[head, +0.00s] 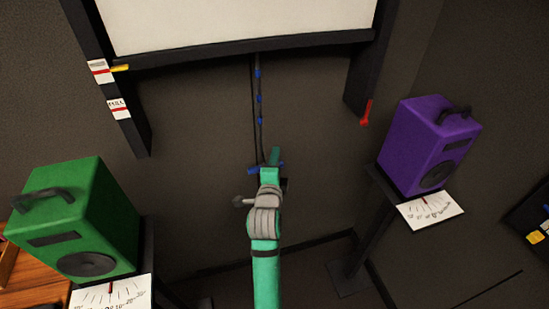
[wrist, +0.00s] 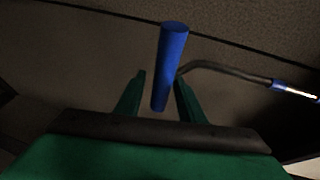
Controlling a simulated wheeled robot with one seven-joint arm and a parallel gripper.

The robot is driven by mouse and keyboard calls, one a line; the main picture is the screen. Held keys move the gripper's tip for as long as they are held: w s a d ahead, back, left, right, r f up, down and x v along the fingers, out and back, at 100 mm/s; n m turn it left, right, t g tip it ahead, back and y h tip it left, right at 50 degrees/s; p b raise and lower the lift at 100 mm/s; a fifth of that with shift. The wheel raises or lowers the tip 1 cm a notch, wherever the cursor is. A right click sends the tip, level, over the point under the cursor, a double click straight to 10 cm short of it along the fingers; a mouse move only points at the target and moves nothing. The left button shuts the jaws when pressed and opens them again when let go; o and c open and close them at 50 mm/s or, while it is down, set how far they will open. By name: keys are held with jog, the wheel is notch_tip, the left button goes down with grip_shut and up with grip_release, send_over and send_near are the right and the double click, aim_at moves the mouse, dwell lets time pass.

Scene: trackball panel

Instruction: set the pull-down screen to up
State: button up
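The pull-down screen (head: 235,18) is a white sheet with a dark bottom bar (head: 200,50), at the top of the head view. A dark cord (head: 259,115) with blue bands hangs from the bar to a blue handle (head: 253,170). The handle (wrist: 171,62) also shows in the wrist view, between the fingers of my gripper (wrist: 160,88). My green gripper (head: 271,165) is open around the handle. A gap shows on the handle's left; contact on its right is unclear.
A yellow pointer (head: 120,68) lies by the upper label (head: 101,71) on the left post; a lower label (head: 119,108) is below it. A red piece (head: 366,112) is on the right post. Green (head: 85,215) and purple (head: 425,145) speakers flank my arm.

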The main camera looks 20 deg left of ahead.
jog(key=shift+x, duration=0.8)
jog(key=shift+d, duration=0.1)
jog(key=shift+c, duration=0.6)
